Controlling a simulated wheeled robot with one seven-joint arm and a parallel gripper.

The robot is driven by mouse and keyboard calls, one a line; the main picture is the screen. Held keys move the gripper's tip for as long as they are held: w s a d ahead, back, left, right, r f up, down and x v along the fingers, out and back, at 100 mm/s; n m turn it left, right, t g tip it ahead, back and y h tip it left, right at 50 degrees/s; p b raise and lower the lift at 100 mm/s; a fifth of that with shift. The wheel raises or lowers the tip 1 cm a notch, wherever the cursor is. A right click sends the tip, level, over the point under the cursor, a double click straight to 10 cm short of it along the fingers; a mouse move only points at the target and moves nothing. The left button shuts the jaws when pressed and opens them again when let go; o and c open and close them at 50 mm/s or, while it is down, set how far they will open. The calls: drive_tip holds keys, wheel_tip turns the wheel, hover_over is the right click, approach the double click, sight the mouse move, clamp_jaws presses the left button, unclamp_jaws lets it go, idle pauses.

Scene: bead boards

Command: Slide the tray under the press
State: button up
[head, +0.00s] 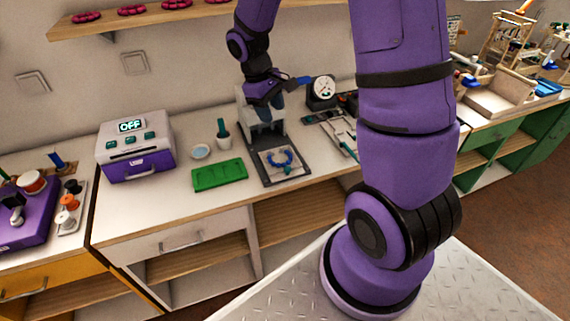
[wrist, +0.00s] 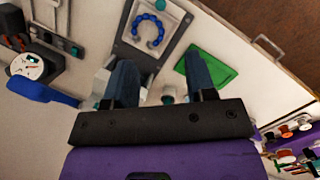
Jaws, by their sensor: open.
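The press (head: 262,131) is a pale upright body on a dark base plate at the middle of the counter. The tray (head: 292,172) is a light square lying on the front of that base, with an open ring of blue beads (head: 280,159) on it. The tray (wrist: 174,12) and beads (wrist: 149,30) also show at the top of the wrist view. My gripper (head: 265,100) is over the upper part of the press. In the wrist view its two fingers (wrist: 161,82) are apart, with nothing seen held between them. It covers much of the press's top.
A green board (head: 219,175) lies left of the press, with a small cup (head: 222,140) and a round dish (head: 201,152) behind it. A purple-and-white box reading OFF (head: 136,146) stands farther left. A dial gauge (head: 323,89) and tools stand right of the press.

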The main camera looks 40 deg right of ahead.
drive_tip(key=n+g, duration=0.2)
approach(287, 167)
drive_tip(key=x, duration=0.9)
drive_tip(key=shift+s, duration=0.1)
clamp_jaws()
